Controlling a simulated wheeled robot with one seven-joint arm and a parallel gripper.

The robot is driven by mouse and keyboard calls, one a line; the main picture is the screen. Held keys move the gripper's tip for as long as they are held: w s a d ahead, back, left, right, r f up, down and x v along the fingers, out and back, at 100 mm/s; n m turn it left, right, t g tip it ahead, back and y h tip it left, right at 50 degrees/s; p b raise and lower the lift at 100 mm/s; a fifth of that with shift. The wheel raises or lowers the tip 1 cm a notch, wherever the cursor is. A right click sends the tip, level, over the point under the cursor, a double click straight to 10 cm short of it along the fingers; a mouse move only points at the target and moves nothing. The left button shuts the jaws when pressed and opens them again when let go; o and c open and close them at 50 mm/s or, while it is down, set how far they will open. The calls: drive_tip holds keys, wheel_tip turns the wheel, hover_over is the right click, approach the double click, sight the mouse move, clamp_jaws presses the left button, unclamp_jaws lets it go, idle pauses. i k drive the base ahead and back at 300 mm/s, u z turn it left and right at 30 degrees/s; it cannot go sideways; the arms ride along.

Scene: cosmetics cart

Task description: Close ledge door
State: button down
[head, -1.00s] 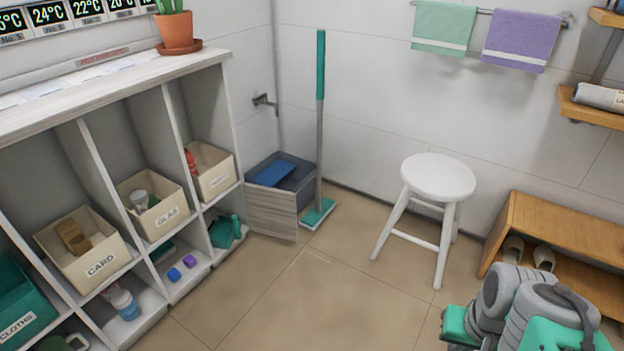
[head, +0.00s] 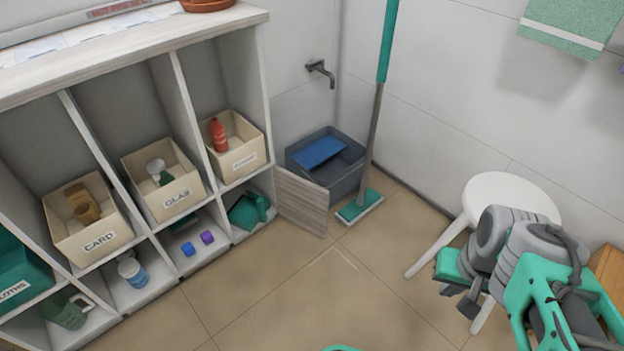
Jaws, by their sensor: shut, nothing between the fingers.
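The ledge door (head: 302,202) is a small pale wood-grain panel at the right end of the shelf unit's bottom row. It stands open, swung out over the floor from the lower right compartment (head: 266,186). My folded arm is at the right of the head view, in front of the stool. The small dark end of my gripper (head: 468,303) shows below the arm, shut and empty. It is well to the right of the door and apart from it.
A grey bin with a blue item (head: 320,152) stands behind the door. A teal mop (head: 360,206) stands just right of it. A white stool (head: 512,192) is at the right. Labelled bins, such as GLAS (head: 178,197), fill the upper compartments. The floor (head: 290,290) in front is clear.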

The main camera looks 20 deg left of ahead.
sight(302, 201)
drive_tip(key=u, duration=0.95)
drive_tip(key=i, duration=0.95)
drive_tip(key=u, duration=0.95)
